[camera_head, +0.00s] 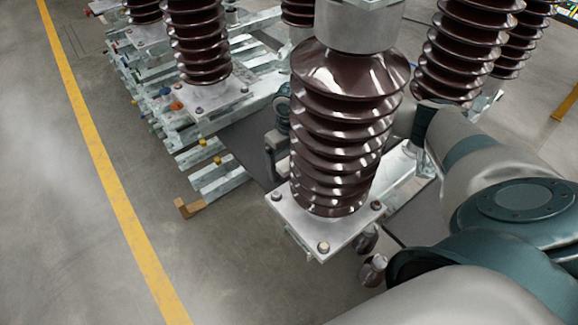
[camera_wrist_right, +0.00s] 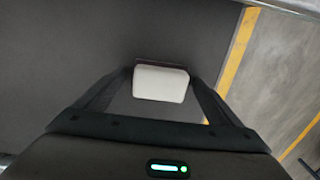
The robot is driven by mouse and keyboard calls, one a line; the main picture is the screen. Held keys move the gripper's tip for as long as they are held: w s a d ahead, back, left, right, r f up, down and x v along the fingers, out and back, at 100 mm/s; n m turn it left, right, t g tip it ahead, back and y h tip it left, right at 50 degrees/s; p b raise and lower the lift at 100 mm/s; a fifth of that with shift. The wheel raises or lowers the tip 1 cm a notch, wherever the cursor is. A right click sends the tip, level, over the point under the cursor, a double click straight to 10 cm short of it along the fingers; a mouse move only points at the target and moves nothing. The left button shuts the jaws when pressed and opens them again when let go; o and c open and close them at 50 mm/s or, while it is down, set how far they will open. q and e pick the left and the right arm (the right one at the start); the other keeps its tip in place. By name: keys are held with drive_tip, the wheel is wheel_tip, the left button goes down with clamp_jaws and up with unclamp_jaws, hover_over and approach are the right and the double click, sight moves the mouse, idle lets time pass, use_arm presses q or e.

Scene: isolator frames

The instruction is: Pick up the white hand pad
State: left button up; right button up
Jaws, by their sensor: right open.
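The white hand pad (camera_wrist_right: 160,86) is a small pale block with rounded edges in the right wrist view, seen against a dark grey surface. My right gripper (camera_wrist_right: 161,73) is open, with one black finger on each side of the pad. I cannot tell whether the fingers touch it. In the head view my right arm comes in from the right and passes behind the nearest brown insulator, which hides much of it. The pad cannot be made out there. My left gripper is not in view.
The ribbed brown insulator (camera_head: 340,125) stands on a bolted metal plate (camera_head: 322,232) close in front. More insulators (camera_head: 198,45) and a metal frame (camera_head: 222,180) stand behind. The grey floor (camera_head: 60,200) at left, with a yellow line (camera_head: 105,180), is clear.

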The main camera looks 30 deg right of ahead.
drive_tip(key=c, duration=1.2)
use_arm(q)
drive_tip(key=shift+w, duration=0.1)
use_arm(e)
drive_tip(key=shift+o, duration=0.2)
drive_tip(key=shift+r, duration=0.7)
wheel_tip(320, 180, up, 8)
drive_tip(key=shift+r+b, duration=0.1)
drive_tip(key=shift+b, duration=0.6)
drive_tip(key=shift+r, duration=0.25)
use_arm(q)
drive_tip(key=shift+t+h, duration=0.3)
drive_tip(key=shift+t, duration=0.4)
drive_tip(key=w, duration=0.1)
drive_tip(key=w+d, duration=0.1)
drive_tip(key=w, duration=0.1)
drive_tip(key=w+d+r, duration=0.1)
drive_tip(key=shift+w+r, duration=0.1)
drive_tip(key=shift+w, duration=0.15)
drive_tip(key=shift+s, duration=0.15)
